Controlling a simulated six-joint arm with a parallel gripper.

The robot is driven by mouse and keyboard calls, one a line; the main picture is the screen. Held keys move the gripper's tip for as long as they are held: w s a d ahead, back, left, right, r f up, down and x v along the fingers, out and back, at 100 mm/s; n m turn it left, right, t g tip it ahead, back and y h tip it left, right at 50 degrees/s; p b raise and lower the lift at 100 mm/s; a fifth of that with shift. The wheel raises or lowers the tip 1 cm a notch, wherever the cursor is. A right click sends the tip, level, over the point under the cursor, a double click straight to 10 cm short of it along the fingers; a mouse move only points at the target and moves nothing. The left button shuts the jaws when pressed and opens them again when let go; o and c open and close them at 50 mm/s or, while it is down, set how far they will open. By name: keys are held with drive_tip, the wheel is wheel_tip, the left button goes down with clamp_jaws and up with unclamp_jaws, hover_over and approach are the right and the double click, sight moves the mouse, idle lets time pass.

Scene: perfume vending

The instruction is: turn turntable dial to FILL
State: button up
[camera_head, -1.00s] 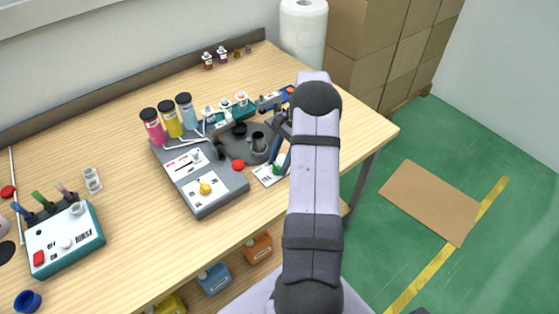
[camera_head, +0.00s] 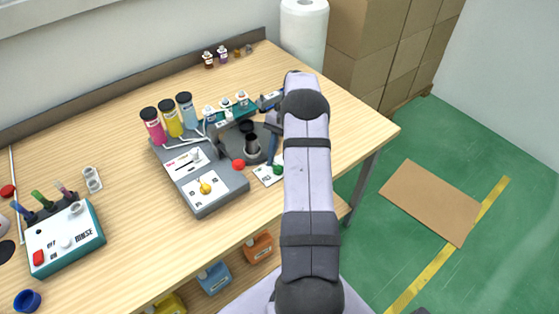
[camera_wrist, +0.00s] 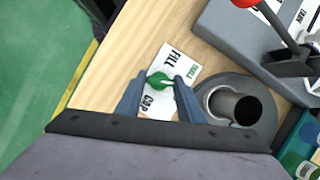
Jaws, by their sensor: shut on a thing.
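The turntable dial is a green knob (camera_wrist: 168,90) on a white card (camera_wrist: 183,66) printed FILL, TABLE and CAP. FILL is at the card's upper part in the wrist view and CAP at its lower part. My gripper (camera_wrist: 160,80) has its blue fingers on both sides of the knob and is shut on it. In the head view the green dial (camera_head: 278,169) shows just left of my arm. The dark round turntable (camera_wrist: 258,86) is beside the card and carries a grey cup (camera_wrist: 222,103). I cannot clearly tell which label the dial's pointer faces.
The grey filling station (camera_head: 214,205) with a red ball lever (camera_head: 238,164) and a yellow knob (camera_head: 205,187) stands left of the dial. Pink, yellow and blue bottles (camera_head: 187,110) stand behind. A teal-and-white rinse unit (camera_head: 66,240) is far left. Bare wood lies in front.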

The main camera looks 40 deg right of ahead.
drive_tip(key=n, duration=0.2)
drive_tip(key=n+g+h, duration=0.1)
drive_tip(key=n, duration=0.3)
drive_tip(key=shift+w+a+n+g+h, duration=0.15)
drive_tip(key=shift+w+n+g+h, duration=0.15)
drive_tip(key=shift+g+h, duration=0.1)
drive_tip(key=n+h, duration=0.1)
drive_tip(key=n, duration=0.2)
drive_tip(key=n+h, duration=0.1)
drive_tip(key=n, duration=0.2)
drive_tip(key=shift+a+r+n+g, duration=0.1)
drive_tip(key=shift+a+n+g, duration=0.05)
drive_tip(key=shift+n+g, duration=0.2)
drive_tip(key=shift+h, duration=0.3)
drive_tip(key=o, duration=1.1)
drive_tip(key=shift+c, duration=0.2)
drive_tip(key=shift+w+r+b, duration=0.3)
drive_tip(key=shift+r+b, duration=0.15)
drive_tip(key=shift+r, duration=0.05)
drive_tip(key=b+v, duration=0.1)
drive_tip(key=v, duration=0.5)
